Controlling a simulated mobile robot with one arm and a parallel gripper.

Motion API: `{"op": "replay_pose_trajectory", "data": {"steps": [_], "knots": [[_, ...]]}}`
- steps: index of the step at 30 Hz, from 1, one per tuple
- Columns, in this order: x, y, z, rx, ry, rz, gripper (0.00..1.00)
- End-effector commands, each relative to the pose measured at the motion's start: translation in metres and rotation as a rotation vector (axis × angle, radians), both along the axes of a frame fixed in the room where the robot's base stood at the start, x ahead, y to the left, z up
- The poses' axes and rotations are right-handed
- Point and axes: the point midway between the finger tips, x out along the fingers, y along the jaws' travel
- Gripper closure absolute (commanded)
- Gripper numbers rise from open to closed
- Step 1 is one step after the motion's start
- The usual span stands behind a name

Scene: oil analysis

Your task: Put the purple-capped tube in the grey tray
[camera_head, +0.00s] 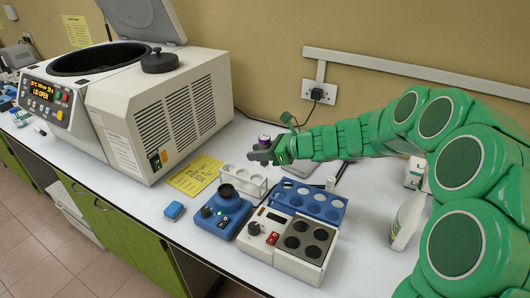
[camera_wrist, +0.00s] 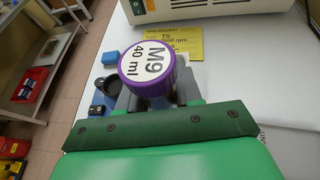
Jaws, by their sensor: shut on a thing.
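The purple-capped tube (camera_head: 264,140) is in my gripper (camera_head: 262,155), which is shut on it above the bench. In the wrist view its cap (camera_wrist: 148,66) has a purple rim and a white top marked "M9 40 ml". The tube's body is mostly hidden under the cap and behind the fingers. The tube looks roughly upright in the head view. I cannot surely make out a grey tray; a pale flat thing (camera_head: 302,168) lies on the bench by my gripper, partly hidden.
A white rack (camera_head: 243,181) and a blue rack (camera_head: 307,202) stand near my gripper. In front are a blue device (camera_head: 222,213) and a white block heater (camera_head: 290,245). The open-lidded centrifuge (camera_head: 140,105) stands left, a yellow note (camera_head: 196,175) beside it. A white bottle (camera_head: 407,222) stands right.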

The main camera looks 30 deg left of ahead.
Motion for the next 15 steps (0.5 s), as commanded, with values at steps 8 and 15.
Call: {"op": "replay_pose_trajectory", "data": {"steps": [8,15], "knots": [[0.052,-0.052,0.005,0.001,-0.003,-0.151,0.96],[0.093,-0.100,0.008,0.001,-0.002,-0.285,0.96]]}}
